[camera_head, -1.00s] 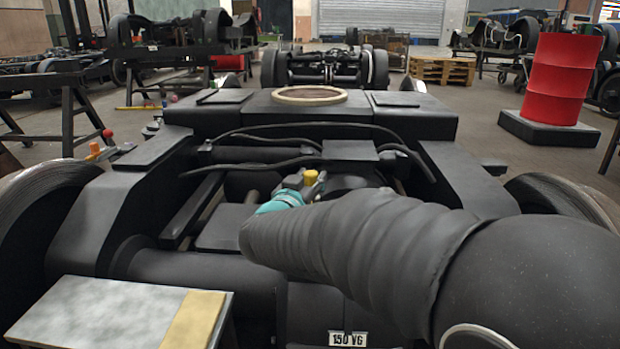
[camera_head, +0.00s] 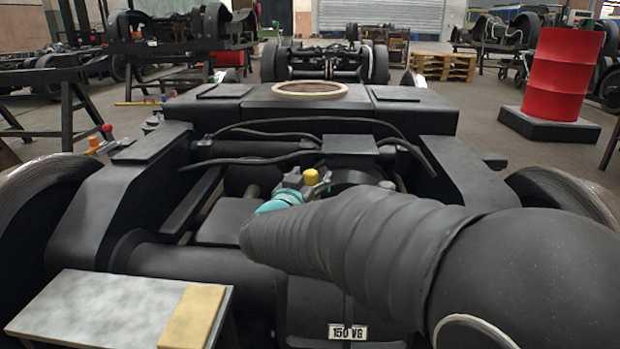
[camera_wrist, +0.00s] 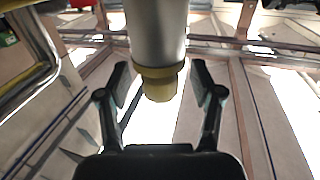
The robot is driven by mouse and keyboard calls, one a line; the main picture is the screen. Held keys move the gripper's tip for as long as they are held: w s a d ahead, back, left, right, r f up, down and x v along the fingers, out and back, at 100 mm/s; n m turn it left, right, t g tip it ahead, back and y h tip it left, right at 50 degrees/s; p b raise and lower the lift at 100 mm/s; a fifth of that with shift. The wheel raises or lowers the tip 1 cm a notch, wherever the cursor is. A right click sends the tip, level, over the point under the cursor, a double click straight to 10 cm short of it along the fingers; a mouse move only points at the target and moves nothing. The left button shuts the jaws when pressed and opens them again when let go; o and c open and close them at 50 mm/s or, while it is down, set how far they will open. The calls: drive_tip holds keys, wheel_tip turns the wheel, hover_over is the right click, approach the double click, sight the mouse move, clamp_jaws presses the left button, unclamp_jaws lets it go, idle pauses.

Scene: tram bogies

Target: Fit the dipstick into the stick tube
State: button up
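The dipstick's yellow cap (camera_head: 311,177) shows at my gripper (camera_head: 305,187), over the middle of the bogie. In the wrist view the dipstick (camera_wrist: 159,35) is a thick pale grey cylinder with a yellow collar and a yellow end. My gripper's fingers (camera_wrist: 160,82) stand on either side of it, close to the collar. The cap keeps its place with the gripper, so the gripper looks shut on it. My arm hides the part of the bogie below and right of the gripper. I cannot make out the stick tube for certain.
Dark hoses (camera_head: 300,133) and a crossbeam (camera_head: 240,107) lie behind the gripper. The bogie's side frame (camera_head: 125,195) rises at left, with wheels outside. A shiny curved pipe (camera_wrist: 38,40) is at upper left in the wrist view. A red drum (camera_head: 562,75) stands far right.

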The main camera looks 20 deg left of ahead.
drive_tip(key=s, duration=1.2)
drive_tip(key=shift+a, duration=0.15)
